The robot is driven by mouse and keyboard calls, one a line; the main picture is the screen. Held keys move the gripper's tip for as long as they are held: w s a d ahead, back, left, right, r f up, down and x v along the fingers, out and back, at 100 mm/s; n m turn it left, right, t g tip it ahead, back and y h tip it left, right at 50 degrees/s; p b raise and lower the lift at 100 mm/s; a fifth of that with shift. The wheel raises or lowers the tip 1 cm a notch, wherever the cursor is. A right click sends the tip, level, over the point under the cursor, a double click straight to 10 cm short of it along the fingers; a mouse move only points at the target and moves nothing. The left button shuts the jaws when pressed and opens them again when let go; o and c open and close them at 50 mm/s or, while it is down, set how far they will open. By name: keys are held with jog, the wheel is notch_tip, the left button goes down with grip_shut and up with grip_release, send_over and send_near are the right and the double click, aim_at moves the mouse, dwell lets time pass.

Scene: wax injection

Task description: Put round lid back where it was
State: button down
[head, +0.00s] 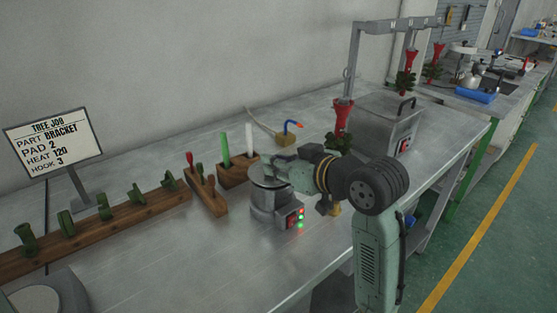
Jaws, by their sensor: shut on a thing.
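A round metal pot (262,203) with a small control box (296,218) stands on the bench, right of centre; red and green lights show on the box. My gripper (276,168) is directly over the pot's top, coming in from the right, and is shut on the round lid. A thin grey round edge (264,184) shows at the pot's top under my fingers, and I take it as the lid. My gripper hides most of the lid, and I cannot tell whether it rests on the rim or is slightly above it.
Wooden holders with tools (207,196) and wax sticks (238,174) stand close left of the pot. A rack (95,232) of green pieces and a sign (53,139) are farther left. A lidded metal tank (388,122) and hanging red-and-green trees stand behind right.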

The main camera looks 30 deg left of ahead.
jog(key=shift+f, duration=0.15)
jog(key=c, duration=1.4)
grip_release()
jog(key=b+v, duration=0.1)
jog(key=v, duration=1.1)
jog(key=shift+b, duration=0.4)
